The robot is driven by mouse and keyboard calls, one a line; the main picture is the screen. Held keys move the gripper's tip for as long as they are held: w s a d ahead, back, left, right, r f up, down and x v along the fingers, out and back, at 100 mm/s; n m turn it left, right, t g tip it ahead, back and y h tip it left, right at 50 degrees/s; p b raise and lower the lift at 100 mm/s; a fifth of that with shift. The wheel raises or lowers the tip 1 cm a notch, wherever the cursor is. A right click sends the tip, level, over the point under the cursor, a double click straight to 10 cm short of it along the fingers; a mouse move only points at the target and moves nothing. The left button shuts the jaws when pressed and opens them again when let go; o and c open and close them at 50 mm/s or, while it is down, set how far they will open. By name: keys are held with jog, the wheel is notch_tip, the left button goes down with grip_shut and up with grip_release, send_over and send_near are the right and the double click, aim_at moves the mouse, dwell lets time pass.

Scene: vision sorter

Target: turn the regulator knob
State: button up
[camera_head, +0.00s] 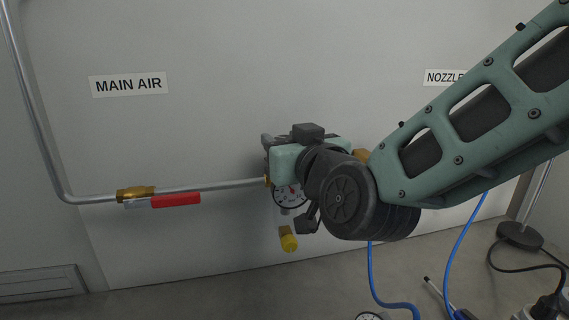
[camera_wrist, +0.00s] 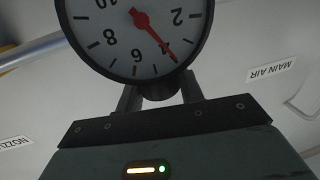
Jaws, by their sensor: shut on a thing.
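The regulator's round pressure gauge (camera_wrist: 135,25) fills the top of the wrist view, upside down, with its red needle at about 4. Just below it, a dark knob (camera_wrist: 160,88) sits between the two fingers of my gripper (camera_wrist: 159,95). The gripper is shut on this knob, whose shape is mostly hidden by the gauge and fingers. In the head view the lower part of the gauge (camera_head: 289,196) shows beneath my gripper (camera_head: 268,150). My gripper and wrist hide the knob and most of the regulator there.
A metal pipe (camera_head: 85,199) enters from the left, with a brass valve (camera_head: 135,194) and red lever (camera_head: 176,200). A yellow fitting (camera_head: 288,240) hangs below the gauge. A MAIN AIR label (camera_head: 128,84) is on the wall. Blue hoses (camera_head: 465,240) run down at right.

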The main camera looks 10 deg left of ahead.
jog(key=m+t+h, duration=0.1)
jog(key=h, duration=0.1)
jog(key=m+t+h, duration=0.1)
jog(key=m+h, duration=0.1)
jog(key=h, duration=0.1)
jog(key=shift+a+m, duration=0.15)
jog(key=shift+m, duration=0.15)
jog(key=m+h+p, duration=0.1)
jog(key=m+h, duration=0.1)
jog(key=h, duration=0.1)
jog(key=m+h+p, duration=0.1)
jog(key=h, duration=0.2)
jog(key=m+h, duration=0.2)
jog(key=shift+d+r+m+t+h+p, duration=0.1)
jog(key=shift+d+m+t+h+p, duration=0.1)
jog(key=shift+m+t+h+p, duration=0.15)
jog(key=shift+h, duration=0.35)
jog(key=o, duration=1)
jog(key=shift+s+a, duration=0.1)
jog(key=shift+s, duration=0.3)
jog(key=b+v, duration=0.3)
jog(key=v, duration=1.3)
jog(key=shift+s, duration=0.25)
